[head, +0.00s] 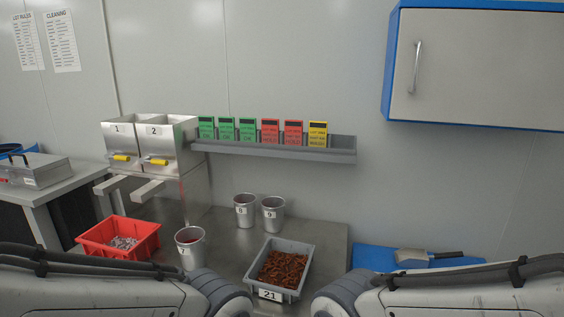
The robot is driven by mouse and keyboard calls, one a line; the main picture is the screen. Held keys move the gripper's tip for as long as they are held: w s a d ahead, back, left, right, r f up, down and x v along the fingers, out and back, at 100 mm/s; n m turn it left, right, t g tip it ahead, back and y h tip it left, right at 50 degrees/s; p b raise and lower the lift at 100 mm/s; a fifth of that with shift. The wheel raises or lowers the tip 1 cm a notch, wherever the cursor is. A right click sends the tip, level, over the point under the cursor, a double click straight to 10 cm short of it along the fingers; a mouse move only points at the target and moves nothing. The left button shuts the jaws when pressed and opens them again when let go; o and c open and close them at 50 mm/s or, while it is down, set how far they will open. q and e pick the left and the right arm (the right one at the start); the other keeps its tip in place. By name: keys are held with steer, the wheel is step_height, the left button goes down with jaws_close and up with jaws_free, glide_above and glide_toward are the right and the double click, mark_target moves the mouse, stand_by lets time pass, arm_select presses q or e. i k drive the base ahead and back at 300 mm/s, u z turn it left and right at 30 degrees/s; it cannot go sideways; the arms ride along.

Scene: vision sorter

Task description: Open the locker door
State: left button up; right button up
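The locker (393,62) hangs on the wall at the upper right, with a blue body. Its pale grey door (490,66) looks shut. A vertical metal handle (417,66) is near the door's left edge. The locker's right side is cut off by the picture edge. My two arms come in low from the left and the right, and only arm links show. Both grippers are out of the picture, so their place relative to the handle cannot be seen.
Below stands a metal table with a red crate (87,238), metal cups (190,248) and a grey tray of brown pieces (312,256). A card shelf (342,156) and numbered dispensers (118,132) are left of the locker. A scoop (411,258) lies on a blue surface below.

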mark_target(505, 69)
steer(key=u, duration=0.05)
steer(key=k, duration=0.5)
steer(key=z, duration=0.85)
steer(key=i, duration=1.2)
steer(key=z, duration=0.2)
